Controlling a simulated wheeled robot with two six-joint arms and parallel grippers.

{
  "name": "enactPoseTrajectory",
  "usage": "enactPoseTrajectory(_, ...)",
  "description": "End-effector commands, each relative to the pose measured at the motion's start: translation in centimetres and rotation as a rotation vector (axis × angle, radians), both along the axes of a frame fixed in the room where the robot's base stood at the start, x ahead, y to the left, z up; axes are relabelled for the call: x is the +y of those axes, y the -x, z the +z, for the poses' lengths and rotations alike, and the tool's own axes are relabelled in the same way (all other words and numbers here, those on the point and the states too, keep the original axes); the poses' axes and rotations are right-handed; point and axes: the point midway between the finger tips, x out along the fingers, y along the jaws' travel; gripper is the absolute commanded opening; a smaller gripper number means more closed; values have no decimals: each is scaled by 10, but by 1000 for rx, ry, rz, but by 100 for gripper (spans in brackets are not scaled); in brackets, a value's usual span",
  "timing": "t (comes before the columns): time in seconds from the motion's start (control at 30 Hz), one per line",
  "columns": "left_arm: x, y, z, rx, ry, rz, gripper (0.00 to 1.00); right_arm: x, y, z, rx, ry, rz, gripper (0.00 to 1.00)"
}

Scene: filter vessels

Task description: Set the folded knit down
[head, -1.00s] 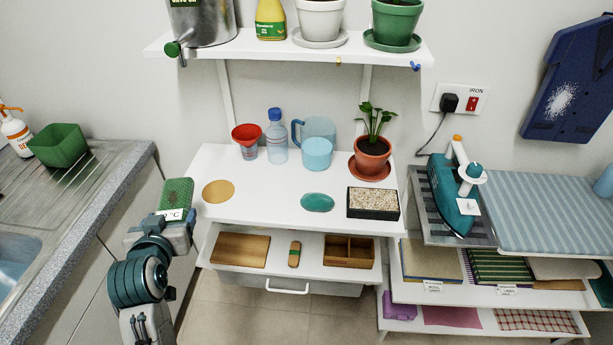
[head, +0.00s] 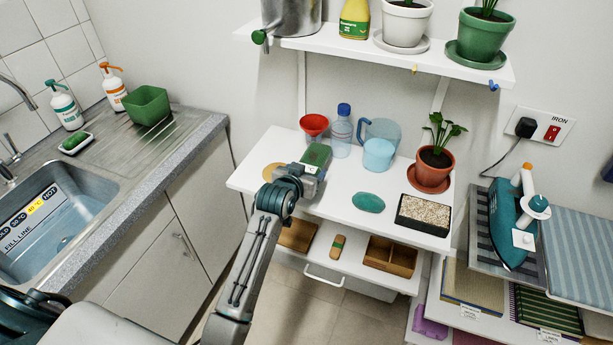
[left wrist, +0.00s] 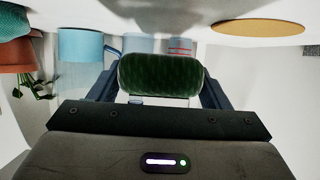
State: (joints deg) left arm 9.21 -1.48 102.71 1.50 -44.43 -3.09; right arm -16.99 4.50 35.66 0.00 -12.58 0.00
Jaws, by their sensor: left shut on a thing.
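The folded knit (head: 316,155) is a small green bundle. My left gripper (head: 309,172) is shut on it over the left part of the white table, near the orange-tan disc (head: 277,172) and in front of the red funnel. In the left wrist view, which looks upside down, the knit (left wrist: 160,76) sits between the two dark fingers (left wrist: 160,88). A gap shows there between the knit and the white tabletop (left wrist: 200,12), so it appears held clear of the surface. My right gripper is not in view.
A shelf (head: 350,45) overhangs the back.

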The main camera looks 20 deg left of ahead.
Motion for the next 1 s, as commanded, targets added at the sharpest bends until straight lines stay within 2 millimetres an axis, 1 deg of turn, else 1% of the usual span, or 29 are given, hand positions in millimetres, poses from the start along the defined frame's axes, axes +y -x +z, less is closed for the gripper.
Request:
enactPoseTrajectory(0.07, 1, -4, -1, 0, 0, 0, 47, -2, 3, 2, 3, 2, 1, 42)
enactPoseTrajectory(0.23, 1, -3, -23, 5, 0, 0, 47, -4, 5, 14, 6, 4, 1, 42)
enactPoseTrajectory(0.33, 1, -3, -32, 1, 0, 0, 47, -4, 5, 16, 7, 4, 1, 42)
enactPoseTrajectory(0.7, 1, -3, -39, 0, 0, 0, 47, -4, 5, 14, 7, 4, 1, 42)
enactPoseTrajectory(0.73, 1, -3, -39, 0, 0, 0, 73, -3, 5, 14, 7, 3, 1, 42)
enactPoseTrajectory(0.83, 1, -3, -38, 0, 0, 0, 92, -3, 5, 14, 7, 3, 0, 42)
enactPoseTrajectory(1.0, 1, -3, -38, 0, 0, 0, 92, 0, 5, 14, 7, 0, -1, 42)
